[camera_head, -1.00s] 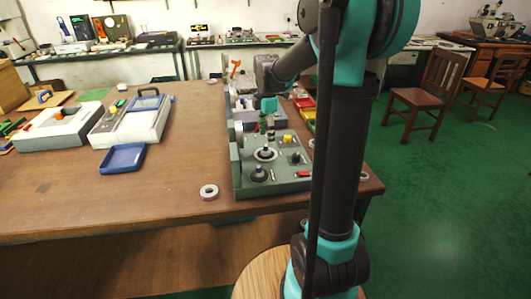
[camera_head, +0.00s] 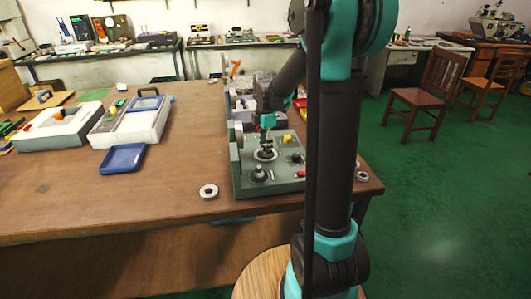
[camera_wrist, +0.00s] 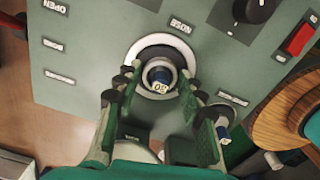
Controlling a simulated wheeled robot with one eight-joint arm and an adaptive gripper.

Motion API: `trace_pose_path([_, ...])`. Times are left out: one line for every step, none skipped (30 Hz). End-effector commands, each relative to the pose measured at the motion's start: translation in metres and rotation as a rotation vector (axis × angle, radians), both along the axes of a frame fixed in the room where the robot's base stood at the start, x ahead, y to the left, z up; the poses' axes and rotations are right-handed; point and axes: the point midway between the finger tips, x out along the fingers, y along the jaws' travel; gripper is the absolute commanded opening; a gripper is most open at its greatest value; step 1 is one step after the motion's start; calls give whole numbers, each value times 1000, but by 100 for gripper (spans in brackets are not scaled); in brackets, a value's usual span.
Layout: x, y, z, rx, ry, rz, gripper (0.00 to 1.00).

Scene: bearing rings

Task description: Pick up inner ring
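A second post (camera_head: 259,174) stands nearer on the panel, with a knob (camera_head: 296,158) and a red switch (camera_head: 300,174) to the right. Loose rings lie on the table at left (camera_head: 208,191) and right (camera_head: 362,176).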

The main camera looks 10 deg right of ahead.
Motion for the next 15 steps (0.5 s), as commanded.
trace_pose_path([0,0,0,0,0,0,30])
trace_pose_path([0,0,0,0,0,0,26])
trace_pose_path([0,0,0,0,0,0,21])
trace_pose_path([0,0,0,0,0,0,17])
trace_pose_path([0,0,0,0,0,0,13])
trace_pose_path([0,0,0,0,0,0,8])
trace_pose_path([0,0,0,0,0,0,5])
trace_pose_path([0,0,0,0,0,0,1])
trace_pose_path([0,0,0,0,0,0,0])
trace_pose_path([0,0,0,0,0,0,0])
trace_pose_path([0,0,0,0,0,0,0])
trace_pose_path([0,0,0,0,0,0,0])
trace_pose_path([0,0,0,0,0,0,0])
trace_pose_path([0,0,0,0,0,0,0])
trace_pose_path([0,0,1,0,0,0,0])
